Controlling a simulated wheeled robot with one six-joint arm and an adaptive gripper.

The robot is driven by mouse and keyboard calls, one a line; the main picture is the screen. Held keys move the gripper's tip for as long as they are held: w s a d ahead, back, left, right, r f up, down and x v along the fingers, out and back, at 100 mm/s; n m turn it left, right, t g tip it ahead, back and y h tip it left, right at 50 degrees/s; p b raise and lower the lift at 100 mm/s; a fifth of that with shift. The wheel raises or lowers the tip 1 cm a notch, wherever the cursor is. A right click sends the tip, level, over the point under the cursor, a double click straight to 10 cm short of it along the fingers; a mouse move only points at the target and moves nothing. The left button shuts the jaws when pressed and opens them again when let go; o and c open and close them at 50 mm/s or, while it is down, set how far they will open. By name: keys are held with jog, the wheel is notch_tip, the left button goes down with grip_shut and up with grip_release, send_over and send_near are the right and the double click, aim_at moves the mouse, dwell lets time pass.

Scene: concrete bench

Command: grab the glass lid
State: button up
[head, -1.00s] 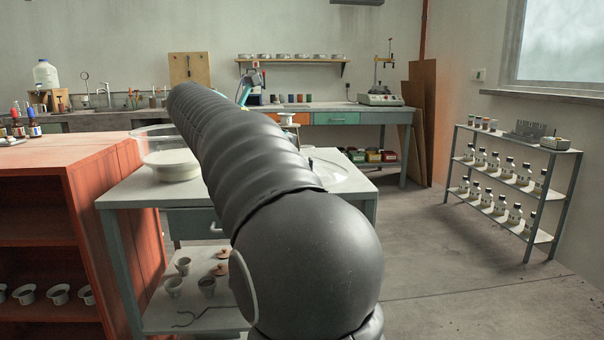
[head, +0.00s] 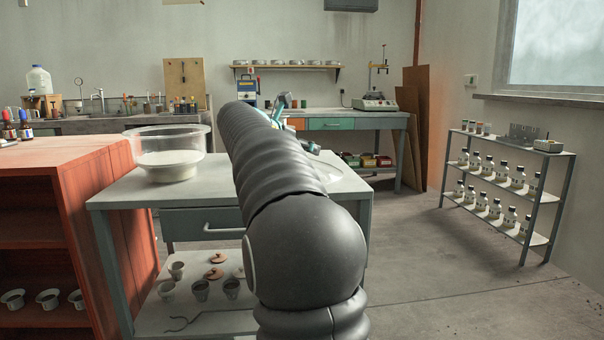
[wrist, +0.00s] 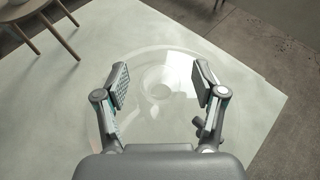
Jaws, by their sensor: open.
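The glass lid (wrist: 158,88) is a clear, round disc with a round knob at its middle. It lies flat on the pale bench top (wrist: 55,120) in the wrist view. My gripper (wrist: 161,78) is open over it, with one finger on each side of the knob and nothing held. I cannot tell how high the fingertips are above the glass. In the head view, part of the lid (head: 328,174) shows as a pale, clear patch right of my arm, and my arm hides the rest. The gripper is mostly hidden there.
A large clear glass vessel (head: 168,150) with white contents stands on the bench's left. A small wooden-legged stand (wrist: 48,18) is at the wrist view's upper left. A red shelf unit (head: 88,170) adjoins the bench.

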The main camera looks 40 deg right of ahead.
jog(key=shift+d, duration=0.1)
grip_shut()
jog(key=shift+r, duration=0.2)
